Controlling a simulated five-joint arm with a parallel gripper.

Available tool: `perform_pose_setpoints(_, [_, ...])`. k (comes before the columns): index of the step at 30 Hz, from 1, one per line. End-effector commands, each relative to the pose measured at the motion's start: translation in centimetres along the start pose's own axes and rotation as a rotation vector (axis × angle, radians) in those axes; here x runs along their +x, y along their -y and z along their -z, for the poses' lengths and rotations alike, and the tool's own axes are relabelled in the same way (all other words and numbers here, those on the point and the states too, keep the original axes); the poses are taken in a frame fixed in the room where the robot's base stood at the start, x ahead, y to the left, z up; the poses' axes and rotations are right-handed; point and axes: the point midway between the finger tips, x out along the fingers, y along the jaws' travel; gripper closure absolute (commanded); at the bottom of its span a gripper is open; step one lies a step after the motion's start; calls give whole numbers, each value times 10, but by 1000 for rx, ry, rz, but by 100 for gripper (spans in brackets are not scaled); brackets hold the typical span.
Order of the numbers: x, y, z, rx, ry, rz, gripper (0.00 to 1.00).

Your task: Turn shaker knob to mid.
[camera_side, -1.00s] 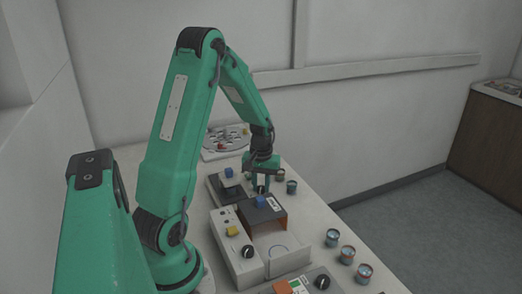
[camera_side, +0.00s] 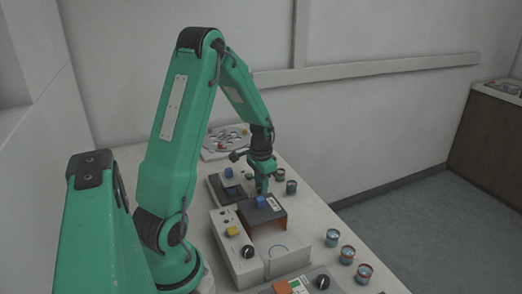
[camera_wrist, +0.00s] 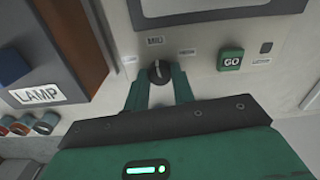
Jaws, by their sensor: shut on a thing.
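The shaker knob (camera_wrist: 158,72) is small, round and black, with a pale pointer line, on a light panel in the wrist view. The MID label (camera_wrist: 155,41) is just above it, and the line appears to point roughly toward that label. My gripper (camera_wrist: 159,82) is shut on the knob, one green finger on each side. In the side view my gripper (camera_side: 262,190) reaches down behind the dark-topped box, and the knob is too hidden there to read.
A green GO button (camera_wrist: 230,60) is right of the knob. The LAMP box (camera_wrist: 65,60) stands close on the left; it also shows in the side view (camera_side: 268,217). Several small cups, including one (camera_side: 332,237), line the table's right side.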

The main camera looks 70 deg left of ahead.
Motion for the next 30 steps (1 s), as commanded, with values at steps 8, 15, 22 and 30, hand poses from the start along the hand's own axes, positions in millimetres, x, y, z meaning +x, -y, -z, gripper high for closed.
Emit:
perform_pose_setpoints(8, [-1,0,1,88,-2,2,98])
perform_pose_setpoints(15, [-1,0,1,98,-3,2,98])
perform_pose_setpoints(22, [-1,0,1,97,-3,2,67])
perform_pose_setpoints(30, [-1,0,0,97,-1,1,53])
